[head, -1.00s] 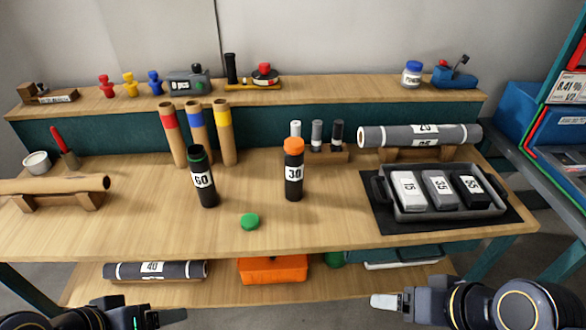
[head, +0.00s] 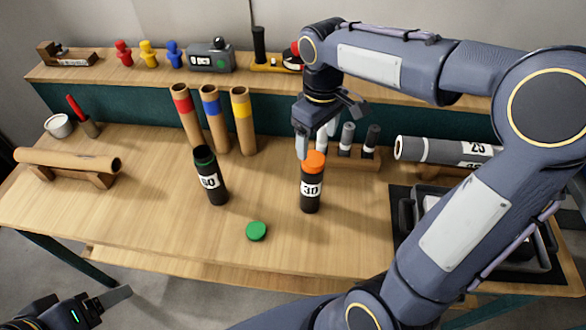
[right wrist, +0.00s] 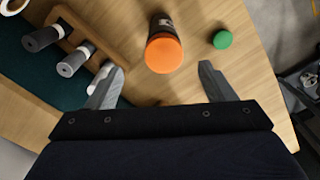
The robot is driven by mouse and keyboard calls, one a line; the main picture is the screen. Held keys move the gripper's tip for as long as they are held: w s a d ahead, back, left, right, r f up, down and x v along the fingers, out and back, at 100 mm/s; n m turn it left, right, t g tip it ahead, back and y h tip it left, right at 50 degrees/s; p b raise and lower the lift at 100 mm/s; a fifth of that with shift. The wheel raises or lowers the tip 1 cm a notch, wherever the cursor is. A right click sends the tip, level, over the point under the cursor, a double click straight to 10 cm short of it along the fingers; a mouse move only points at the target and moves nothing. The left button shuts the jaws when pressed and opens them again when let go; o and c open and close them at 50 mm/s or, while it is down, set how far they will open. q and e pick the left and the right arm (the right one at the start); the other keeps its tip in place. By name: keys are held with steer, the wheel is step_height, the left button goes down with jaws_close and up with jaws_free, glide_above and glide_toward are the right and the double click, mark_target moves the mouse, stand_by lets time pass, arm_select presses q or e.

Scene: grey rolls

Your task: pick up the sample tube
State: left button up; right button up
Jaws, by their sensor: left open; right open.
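A wooden rack (head: 362,163) on the bench holds small tubes: a white one (head: 322,140), a grey one (head: 347,136) and a dark one (head: 371,138). I cannot tell which is the sample tube. A black tube marked 30 (head: 311,195) with an orange cap (head: 314,161) stands upright in front of the rack. My right gripper (head: 318,136) is open, pointing down above and just behind the orange cap. In the right wrist view the orange cap (right wrist: 164,54) lies ahead between the fingers; the left finger partly hides the white tube. My left gripper (head: 100,302) is open at lower left, off the bench.
An open black tube marked 60 (head: 212,184) stands left of the 30 tube. A green cap (head: 256,231) lies in front. Tall cardboard tubes (head: 215,125) stand behind. My right arm partly covers the tray (head: 545,258) and grey roll (head: 440,151) at right.

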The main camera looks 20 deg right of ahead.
mark_target(313, 158)
steer(key=f, duration=0.7)
steer(key=shift+a+f+p, duration=0.25)
steer(key=shift+f+p, duration=0.1)
steer(key=c, duration=1.4)
steer(key=shift+r, duration=0.15)
